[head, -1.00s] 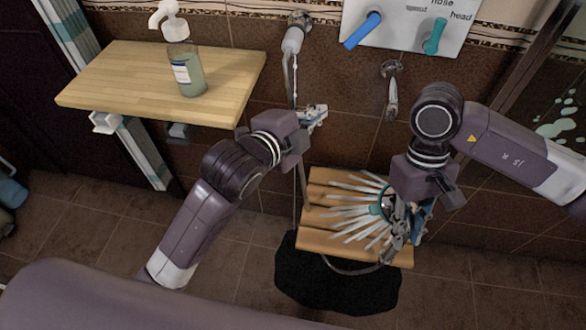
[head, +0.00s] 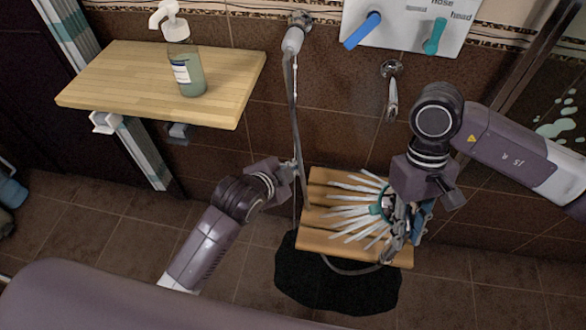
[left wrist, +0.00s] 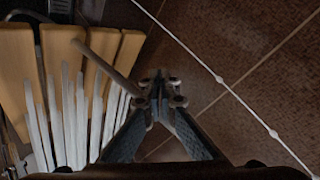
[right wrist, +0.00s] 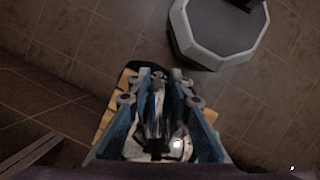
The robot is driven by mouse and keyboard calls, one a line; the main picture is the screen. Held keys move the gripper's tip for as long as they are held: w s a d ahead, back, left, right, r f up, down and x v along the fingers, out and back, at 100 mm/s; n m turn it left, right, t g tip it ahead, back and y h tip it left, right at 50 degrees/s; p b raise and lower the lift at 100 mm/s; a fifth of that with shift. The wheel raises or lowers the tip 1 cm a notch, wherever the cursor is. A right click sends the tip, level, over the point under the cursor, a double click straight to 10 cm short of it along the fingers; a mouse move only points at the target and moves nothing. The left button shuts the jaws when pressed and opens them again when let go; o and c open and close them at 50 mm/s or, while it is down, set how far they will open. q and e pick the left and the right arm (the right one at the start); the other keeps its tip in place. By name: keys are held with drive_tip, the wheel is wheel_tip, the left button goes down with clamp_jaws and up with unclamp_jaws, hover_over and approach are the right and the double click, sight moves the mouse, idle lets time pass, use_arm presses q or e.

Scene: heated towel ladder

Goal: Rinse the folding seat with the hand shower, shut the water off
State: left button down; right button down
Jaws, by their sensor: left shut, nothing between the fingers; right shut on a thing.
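The wooden slatted folding seat (head: 318,241) is folded down by the wall; its slats also show in the left wrist view (left wrist: 18,62). My right gripper (head: 396,240) is shut on the hand shower (head: 378,208), low over the seat's right side. Its handle lies between the fingers in the right wrist view (right wrist: 158,112). White water jets (head: 350,214) fan leftward from it over the slats. My left gripper (head: 300,185) is shut and empty at the seat's left edge. The wall panel (head: 400,28) has a blue lever (head: 362,31) and a teal lever (head: 435,37) near the "hose" and "head" labels.
A wooden shelf (head: 130,75) at left carries a soap pump bottle (head: 188,74). A vertical rail (head: 294,110) and a wall fitting (head: 392,95) stand behind the seat. A dark patch (head: 300,285) lies on the floor below. A striped towel (head: 145,152) hangs at left.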

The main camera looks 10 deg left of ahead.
use_arm(q)
drive_tip(key=s, duration=0.8)
drive_tip(key=shift+s+a+f, duration=0.15)
drive_tip(key=shift+f, duration=0.3)
drive_tip(key=c, duration=2.7)
unclamp_jaws()
